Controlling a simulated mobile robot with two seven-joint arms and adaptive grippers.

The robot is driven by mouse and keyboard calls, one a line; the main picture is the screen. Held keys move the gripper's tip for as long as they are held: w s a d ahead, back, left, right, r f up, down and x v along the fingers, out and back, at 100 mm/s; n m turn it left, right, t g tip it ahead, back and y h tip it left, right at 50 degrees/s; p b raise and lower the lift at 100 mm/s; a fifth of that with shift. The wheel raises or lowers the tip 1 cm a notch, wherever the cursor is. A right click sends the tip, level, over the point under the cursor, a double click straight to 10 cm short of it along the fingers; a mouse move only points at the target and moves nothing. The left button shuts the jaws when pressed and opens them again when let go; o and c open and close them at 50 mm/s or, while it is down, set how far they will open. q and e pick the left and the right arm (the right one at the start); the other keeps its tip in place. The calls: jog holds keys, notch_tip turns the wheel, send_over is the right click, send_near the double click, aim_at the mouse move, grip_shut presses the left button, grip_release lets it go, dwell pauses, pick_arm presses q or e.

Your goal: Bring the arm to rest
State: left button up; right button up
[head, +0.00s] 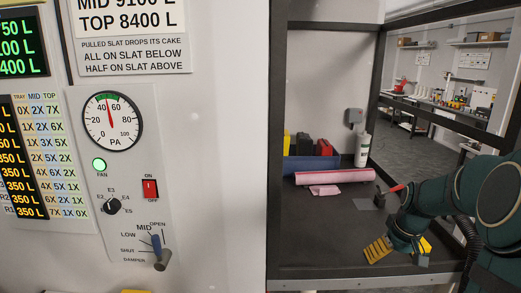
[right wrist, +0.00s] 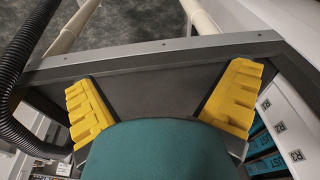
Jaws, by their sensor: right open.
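My right arm (head: 455,200) comes in from the right edge of the head view and reaches over the dark bench top (head: 330,235). Its right gripper (head: 402,249) has yellow fingers and is near the front edge of the bench. In the right wrist view the two yellow fingers of the right gripper (right wrist: 160,100) stand wide apart. Nothing shows between them.
A pink roll (head: 335,176), a blue roll (head: 312,163) and a white bottle (head: 362,150) are at the back of the bench. A red-handled tool (head: 396,189) is near my arm. A white control panel (head: 120,170) with a gauge fills the left. A dark frame post (head: 278,140) borders the opening.

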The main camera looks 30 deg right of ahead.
jog(key=w+a+f+y+b, duration=0.1)
jog(key=w+a+f, duration=0.5)
jog(key=f, duration=0.4)
jog(key=w+a+f+n+y+b, duration=0.1)
jog(key=w+a+f+b, duration=0.15)
jog(key=a+f, duration=0.5)
jog(key=w+a+f+n+y+b, duration=0.1)
jog(key=w+a+f, duration=0.3)
jog(key=a+f, duration=0.4)
pick_arm(q)
notch_tip(320, 180, down, 10)
jog(key=d+b, duration=0.1)
jog(key=b, duration=0.2)
jog(key=shift+s+r+b, duration=0.25)
jog(key=shift+s+b, duration=0.05)
jog(key=shift+b, duration=0.05)
pick_arm(e)
jog(key=s+a+f, duration=0.2)
jog(key=a+f, duration=0.2)
jog(key=a, duration=0.4)
jog(key=s+a+f+n, duration=0.1)
jog(key=s+a+f, duration=0.2)
jog(key=a, duration=0.5)
jog(key=s+a+f+y, duration=0.1)
jog(key=s+a+f, duration=0.2)
jog(key=a, duration=0.5)
jog(key=shift+s+a+f+n, duration=0.15)
jog(key=shift+a+f+n, duration=0.2)
jog(key=shift+f, duration=0.55)
